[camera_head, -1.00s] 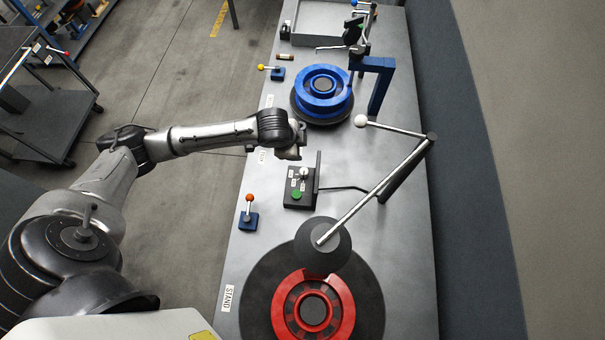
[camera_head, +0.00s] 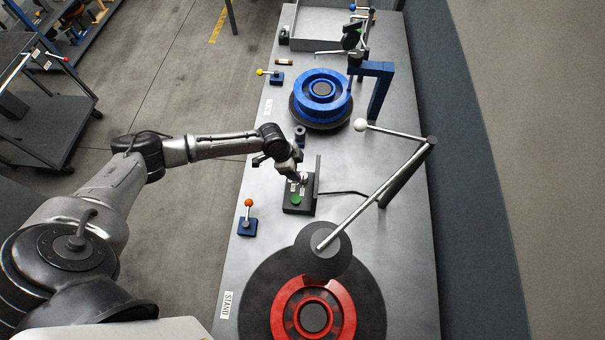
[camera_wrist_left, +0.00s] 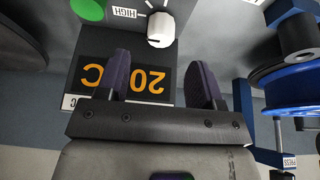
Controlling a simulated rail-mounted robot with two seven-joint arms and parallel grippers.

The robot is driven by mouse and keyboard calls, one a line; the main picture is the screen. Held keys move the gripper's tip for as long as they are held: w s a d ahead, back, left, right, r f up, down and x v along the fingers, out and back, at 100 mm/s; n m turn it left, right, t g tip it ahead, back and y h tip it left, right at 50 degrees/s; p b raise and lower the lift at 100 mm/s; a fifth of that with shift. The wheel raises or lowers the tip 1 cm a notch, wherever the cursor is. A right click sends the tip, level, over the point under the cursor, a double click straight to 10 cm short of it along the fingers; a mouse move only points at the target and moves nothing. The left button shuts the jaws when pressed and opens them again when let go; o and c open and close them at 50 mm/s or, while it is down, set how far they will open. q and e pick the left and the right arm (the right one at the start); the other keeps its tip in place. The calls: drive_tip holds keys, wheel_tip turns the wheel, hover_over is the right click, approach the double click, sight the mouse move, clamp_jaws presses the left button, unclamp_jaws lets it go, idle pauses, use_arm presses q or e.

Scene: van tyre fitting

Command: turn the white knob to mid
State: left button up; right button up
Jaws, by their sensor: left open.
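In the head view my left gripper (camera_head: 298,177) is over the back of the box and largely hides the knob. My right gripper is not in view.
A green button (camera_head: 296,200) is on the box, and an upright plate stands at its right. A display reading 20 C (camera_wrist_left: 125,77) appears upside down. An orange-knobbed lever (camera_head: 248,215), blue wheel (camera_head: 322,95), red wheel (camera_head: 345,300) and jointed rod (camera_head: 385,190) are nearby.

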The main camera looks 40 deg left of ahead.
sight(303, 175)
use_arm(q)
drive_tip(key=shift+x, duration=2.9)
drive_tip(key=shift+c, duration=0.4)
drive_tip(key=c, duration=0.8)
drive_tip(key=shift+f+m+b, duration=0.1)
drive_tip(key=shift+m+b, duration=0.2)
drive_tip(key=shift+b, duration=0.45)
drive_tip(key=shift+c, duration=0.2)
drive_tip(key=m+b, duration=0.1)
drive_tip(key=b, duration=0.1)
drive_tip(key=shift+w+f+m+g+h+b, duration=0.1)
drive_tip(key=shift+m+g+h+b, duration=0.2)
drive_tip(key=shift+m+g, duration=0.1)
drive_tip(key=shift+m+g+b, duration=0.3)
drive_tip(key=shift+m+b, duration=0.65)
drive_tip(key=shift+m, duration=0.05)
drive_tip(key=shift+m+g+b, duration=0.3)
drive_tip(key=shift+m+b, duration=0.3)
drive_tip(key=shift+m, duration=0.1)
drive_tip(key=shift+r, duration=0.25)
